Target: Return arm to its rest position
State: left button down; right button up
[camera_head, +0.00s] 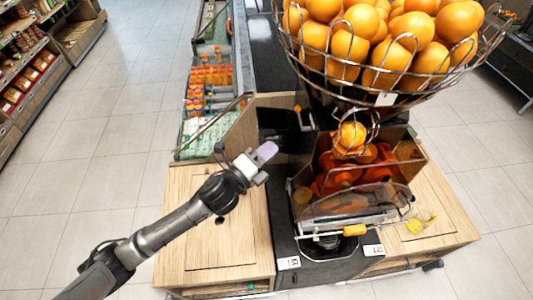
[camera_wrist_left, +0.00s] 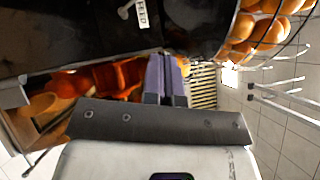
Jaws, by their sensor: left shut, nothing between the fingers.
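My left arm (camera_head: 175,225) reaches in from the lower left in the head view. The juicer's orange-red pressing parts (camera_wrist_left: 98,82) show behind the fingers. The gripper looks apart from the juicer, though the exact gap is hard to tell. My right gripper is in neither view.
A wire basket full of oranges (camera_head: 385,40) stands above the juicer. A wooden counter (camera_head: 225,235) surrounds it. A bin with orange bottles (camera_head: 212,78) is behind at the left. Shelves (camera_head: 30,65) stand at the far left. The tiled floor (camera_head: 100,150) between is clear.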

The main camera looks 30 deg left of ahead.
pick_arm(q)
jog(key=shift+s+a, duration=0.1)
jog(key=shift+s, duration=0.35)
